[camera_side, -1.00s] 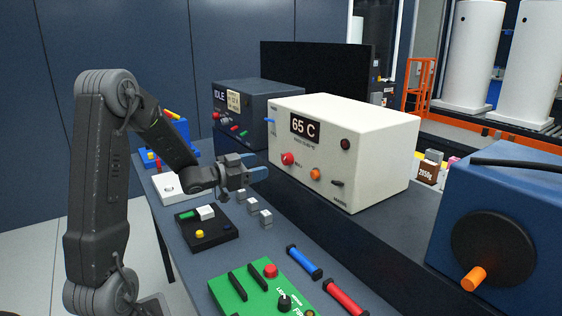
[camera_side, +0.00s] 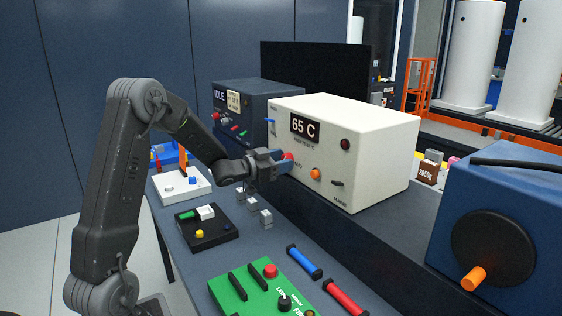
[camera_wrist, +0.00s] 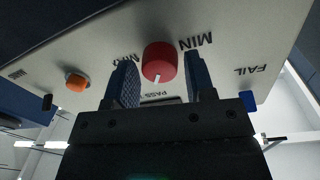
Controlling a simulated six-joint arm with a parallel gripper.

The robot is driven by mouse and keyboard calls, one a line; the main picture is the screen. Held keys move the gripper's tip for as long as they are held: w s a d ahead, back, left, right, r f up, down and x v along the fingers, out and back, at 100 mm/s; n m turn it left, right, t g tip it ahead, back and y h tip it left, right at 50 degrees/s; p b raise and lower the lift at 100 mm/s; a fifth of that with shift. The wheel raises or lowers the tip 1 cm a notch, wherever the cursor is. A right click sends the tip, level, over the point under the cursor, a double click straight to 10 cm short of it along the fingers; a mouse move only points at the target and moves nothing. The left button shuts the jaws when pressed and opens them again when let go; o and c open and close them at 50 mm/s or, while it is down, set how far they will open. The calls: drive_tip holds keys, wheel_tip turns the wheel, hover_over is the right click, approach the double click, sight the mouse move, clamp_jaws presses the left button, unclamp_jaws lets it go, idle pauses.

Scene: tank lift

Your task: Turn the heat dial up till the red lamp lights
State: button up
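The cream box (camera_side: 375,135) has a display (camera_side: 304,126) reading "65 C". Its red dial (camera_side: 288,156) is partly hidden by my gripper (camera_side: 284,163) in the side view. In the wrist view the red dial (camera_wrist: 159,64) sits between the two blue fingers of my gripper (camera_wrist: 158,62), with MIN and MAX lettering around it. The fingers are open on either side, with a narrow gap showing at each. The white mark on the dial points towards the picture's bottom. The round lamp (camera_side: 345,144) at the box's upper right is dark red and looks unlit.
An orange button (camera_side: 315,174) and a black switch (camera_side: 338,183) are right of the dial. A blue lever (camera_side: 269,120) is on the left. Small grey cubes (camera_side: 265,219) stand on the bench below my gripper. A dark blue unit (camera_side: 255,105) stands behind left.

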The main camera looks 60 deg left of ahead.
drive_tip(key=c, duration=0.7)
drive_tip(key=shift+o, duration=0.2)
drive_tip(key=shift+m, duration=1.3)
drive_tip(key=o, duration=0.9)
drive_tip(key=s, duration=1.3)
drive_tip(key=shift+s+a+r, duration=0.1)
drive_tip(key=shift+s+a, duration=0.25)
drive_tip(key=shift+s, duration=0.05)
